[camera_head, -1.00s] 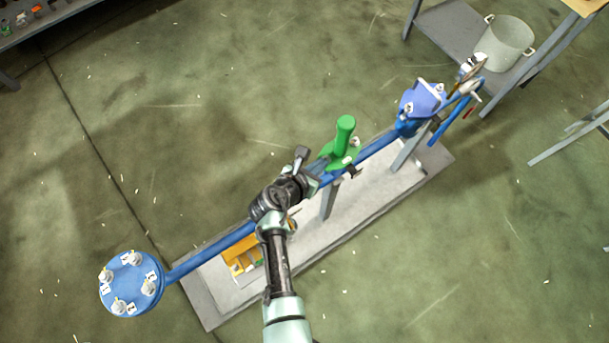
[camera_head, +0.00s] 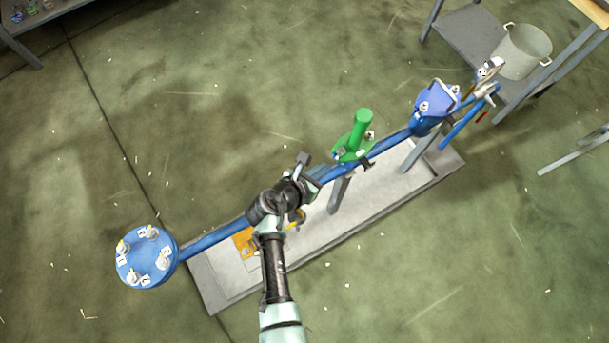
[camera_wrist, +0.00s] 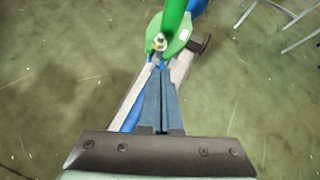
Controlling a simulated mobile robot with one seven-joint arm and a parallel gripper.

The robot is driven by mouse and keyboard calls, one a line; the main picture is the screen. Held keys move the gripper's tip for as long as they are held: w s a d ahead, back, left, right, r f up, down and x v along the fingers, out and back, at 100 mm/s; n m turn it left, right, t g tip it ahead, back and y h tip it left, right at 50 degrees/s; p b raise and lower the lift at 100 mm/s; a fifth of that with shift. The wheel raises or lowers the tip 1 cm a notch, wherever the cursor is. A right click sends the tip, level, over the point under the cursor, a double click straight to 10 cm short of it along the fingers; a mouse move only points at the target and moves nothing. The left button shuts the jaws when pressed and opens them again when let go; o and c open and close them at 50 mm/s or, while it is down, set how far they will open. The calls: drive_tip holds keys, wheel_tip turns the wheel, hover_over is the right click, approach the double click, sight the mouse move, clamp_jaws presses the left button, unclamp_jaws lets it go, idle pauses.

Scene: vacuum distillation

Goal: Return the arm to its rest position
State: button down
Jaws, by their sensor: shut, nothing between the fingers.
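My arm reaches up from the bottom of the head view and ends in my gripper (camera_head: 318,173). The gripper hangs over the blue pipe, just left of the green valve (camera_head: 354,144). In the wrist view the two long fingers of my gripper (camera_wrist: 162,75) are shut together and empty. They point toward the base of the green valve (camera_wrist: 173,38), which lies beyond their tips. I cannot tell from these frames whether the tips touch it.
The blue pipe (camera_head: 217,239) runs from a blue flange with several gauges (camera_head: 147,257) to a blue-purple unit (camera_head: 433,106), above a grey plinth (camera_head: 385,196). A metal pot (camera_head: 523,50) stands on a shelf at upper right. The floor at lower right is clear.

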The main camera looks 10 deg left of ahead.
drive_tip(key=d+r+p+v, duration=0.1)
drive_tip(key=v, duration=0.7)
drive_tip(key=w+a+r+m+t+y, duration=0.1)
drive_tip(key=w+r+m+t, duration=0.3)
drive_tip(key=r, duration=0.7)
drive_tip(key=w+r+m+t+y, duration=0.1)
drive_tip(key=w+r+m, duration=0.55)
drive_tip(key=r, duration=0.55)
drive_tip(key=w+a+r+m+t+y, duration=0.1)
drive_tip(key=w+r+m+t+y, duration=0.15)
drive_tip(key=w+r+m, duration=0.6)
drive_tip(key=s+d+r+m+t, duration=0.1)
drive_tip(key=s+r+m+t, duration=0.15)
drive_tip(key=r, duration=0.85)
drive_tip(key=s+d+r+m+t, duration=0.1)
drive_tip(key=s+r+t, duration=0.2)
drive_tip(key=r, duration=0.8)
drive_tip(key=s+d+r+m+t, duration=0.1)
drive_tip(key=s+r+m+t, duration=0.2)
drive_tip(key=s+r, duration=0.3)
drive_tip(key=s+d+r+m+t+y, duration=0.1)
drive_tip(key=s+r+m+t, duration=0.2)
drive_tip(key=s+r, duration=0.4)
wheel_tip(320, 180, up, 6)
drive_tip(key=shift+s+f+m, duration=0.2)
drive_tip(key=shift+s+m, duration=0.05)
drive_tip(key=shift+m, duration=0.4)
drive_tip(key=shift+a, duration=0.1)
